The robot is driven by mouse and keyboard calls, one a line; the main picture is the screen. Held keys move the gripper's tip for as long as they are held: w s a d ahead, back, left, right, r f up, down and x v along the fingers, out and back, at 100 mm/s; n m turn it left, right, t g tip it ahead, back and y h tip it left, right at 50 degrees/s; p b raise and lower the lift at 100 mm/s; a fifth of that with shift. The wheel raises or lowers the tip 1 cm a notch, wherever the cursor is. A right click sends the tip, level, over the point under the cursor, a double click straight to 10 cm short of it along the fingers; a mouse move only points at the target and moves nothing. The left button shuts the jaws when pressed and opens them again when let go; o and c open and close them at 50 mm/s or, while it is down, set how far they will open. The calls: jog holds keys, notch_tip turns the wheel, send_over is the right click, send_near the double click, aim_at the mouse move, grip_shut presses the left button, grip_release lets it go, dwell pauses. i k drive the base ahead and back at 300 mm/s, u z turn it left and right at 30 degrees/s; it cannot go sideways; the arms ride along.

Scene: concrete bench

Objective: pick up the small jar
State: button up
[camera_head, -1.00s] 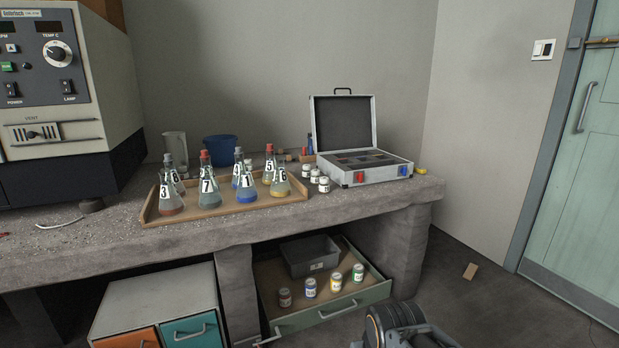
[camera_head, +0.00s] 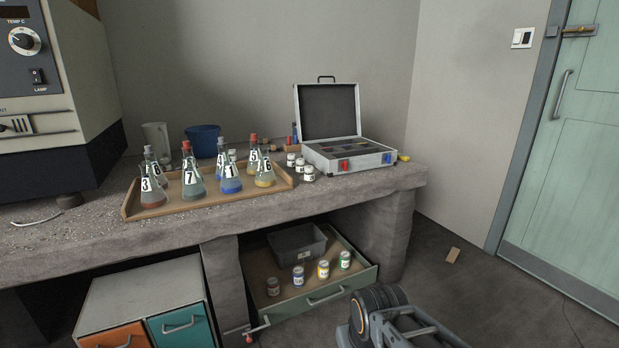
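Several small jars are in view, and I cannot tell which one the task means. White-lidded small jars (camera_head: 308,173) stand in a group on the bench, just left of the open case. More small jars stand upright in the open drawer below: a brownish one (camera_head: 273,286), a blue-labelled one (camera_head: 298,276), a yellow-labelled one (camera_head: 323,269) and a green-labelled one (camera_head: 345,260). Part of my arm shows at the bottom right, in front of the drawer. My gripper's fingers are not visible.
The concrete bench (camera_head: 100,240) holds a wooden tray (camera_head: 195,208) of numbered, stoppered flasks, a blue tub (camera_head: 203,140) and the open case (camera_head: 350,158). The pulled-out drawer (camera_head: 328,290) also holds a grey bin (camera_head: 297,241). Floor at right is mostly clear.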

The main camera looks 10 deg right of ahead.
aim_at(291, 164)
jog(key=u, duration=0.45)
jog(key=k, duration=0.25)
jog(key=z, duration=1.3)
jog(key=i, duration=1)
jog(key=u, duration=0.75)
jog(key=i, duration=0.7)
jog(key=u, duration=0.6)
